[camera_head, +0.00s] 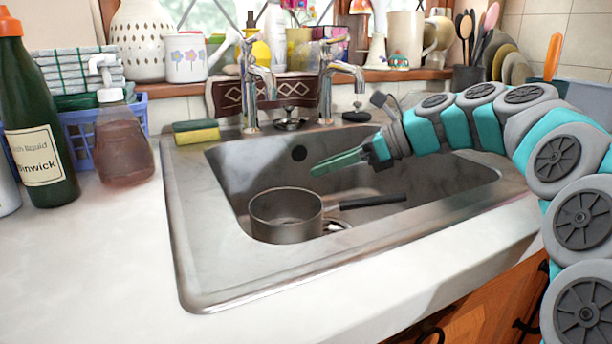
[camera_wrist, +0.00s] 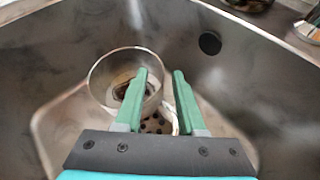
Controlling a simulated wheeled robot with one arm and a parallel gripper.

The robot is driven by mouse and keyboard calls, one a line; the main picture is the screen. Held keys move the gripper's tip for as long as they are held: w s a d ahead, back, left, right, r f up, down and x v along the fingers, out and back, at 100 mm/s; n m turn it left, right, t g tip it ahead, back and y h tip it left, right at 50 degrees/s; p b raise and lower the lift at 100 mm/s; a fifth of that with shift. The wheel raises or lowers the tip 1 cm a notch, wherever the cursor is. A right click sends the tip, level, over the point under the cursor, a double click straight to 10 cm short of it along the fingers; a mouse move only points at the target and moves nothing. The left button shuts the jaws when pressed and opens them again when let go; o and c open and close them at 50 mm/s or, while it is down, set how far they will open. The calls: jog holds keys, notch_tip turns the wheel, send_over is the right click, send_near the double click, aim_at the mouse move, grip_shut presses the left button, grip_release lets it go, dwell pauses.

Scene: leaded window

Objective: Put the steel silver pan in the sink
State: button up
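The steel silver pan (camera_head: 286,217) sits in the sink (camera_head: 222,262), upright in the left part of the basin. Its dark handle (camera_head: 372,200) points to the right. In the wrist view the pan (camera_wrist: 100,78) shows below and to the left of my fingers, partly hidden behind one of them. My gripper (camera_head: 318,170) is over the basin, above the pan and slightly to its right. In the wrist view my gripper (camera_wrist: 160,78) has its two green fingers apart with nothing held between them.
A green bottle (camera_head: 42,130), a soap dispenser (camera_head: 122,145) and a blue basket (camera_head: 76,132) stand on the counter at left. A sponge (camera_head: 196,134) lies on the sink's back left rim. Two taps (camera_head: 250,85) rise behind the basin. The front left counter (camera_head: 90,270) is clear.

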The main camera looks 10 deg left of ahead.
jog(key=v, duration=0.6)
dwell(1.4)
